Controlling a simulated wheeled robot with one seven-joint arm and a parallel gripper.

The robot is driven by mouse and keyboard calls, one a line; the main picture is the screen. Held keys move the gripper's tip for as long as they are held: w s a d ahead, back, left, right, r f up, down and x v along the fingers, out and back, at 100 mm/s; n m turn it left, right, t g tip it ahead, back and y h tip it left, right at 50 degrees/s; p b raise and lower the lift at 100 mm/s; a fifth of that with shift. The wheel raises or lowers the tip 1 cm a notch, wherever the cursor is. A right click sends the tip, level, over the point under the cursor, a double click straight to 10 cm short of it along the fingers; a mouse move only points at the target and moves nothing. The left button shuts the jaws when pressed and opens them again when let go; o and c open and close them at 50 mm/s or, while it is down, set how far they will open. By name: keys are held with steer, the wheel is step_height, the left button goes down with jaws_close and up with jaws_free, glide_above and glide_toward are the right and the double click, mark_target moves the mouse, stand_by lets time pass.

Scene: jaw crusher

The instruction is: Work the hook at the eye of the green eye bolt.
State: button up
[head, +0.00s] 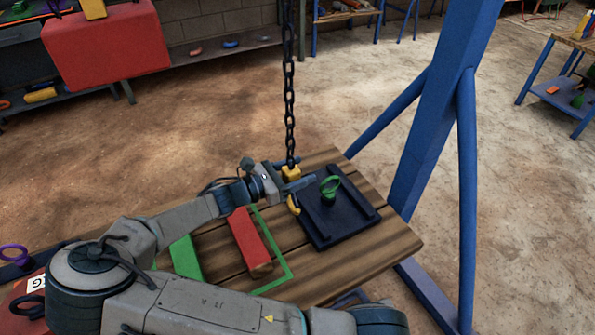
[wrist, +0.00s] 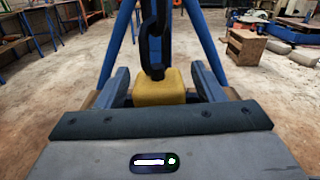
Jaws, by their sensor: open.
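The green eye bolt (head: 329,190) stands upright on a dark plate (head: 328,230) on the wooden table. The hook hangs from a black chain (head: 289,95). Its yellow block (head: 291,171) and curved yellow hook (head: 293,206) are left of the eye bolt, apart from it in the picture. My gripper (head: 288,176) is at the block, with its jaws open. In the wrist view, the fingers of my gripper (wrist: 160,82) lie on either side of the yellow block (wrist: 158,89). The hook's curve and the eye bolt are hidden there.
A red bar (head: 250,240), a green block (head: 186,258) and a green outline (head: 285,276) are on the wooden table (head: 385,244), left of the plate. A blue frame post (head: 430,110) with slanted braces stands at the right. Open floor surrounds the table's far side.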

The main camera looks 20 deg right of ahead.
jaws_close()
steer(key=w+a+r+p, duration=0.1)
steer(key=w+a+p, duration=0.1)
steer(key=w, duration=0.8)
steer(key=shift+w+r+p, duration=0.2)
steer(key=shift+r+p, duration=0.1)
stand_by(0.6)
steer(key=shift+d, duration=0.1)
steer(key=w+d+p, duration=0.2)
steer(key=w+d, duration=0.1)
steer(key=d, duration=0.9)
stand_by(1.6)
steer(key=shift+w+r, duration=0.1)
steer(key=shift+s+d+f+p, duration=0.1)
steer(key=shift+s+p, duration=0.2)
steer(key=shift+s, duration=0.45)
steer(key=shift+s+d+f+p, duration=0.15)
steer(key=shift+s+p, duration=0.2)
steer(key=shift+s, duration=0.4)
steer(key=shift+s+d+f+p, duration=0.1)
steer(key=shift+s+p, duration=0.2)
steer(key=shift+s, duration=0.45)
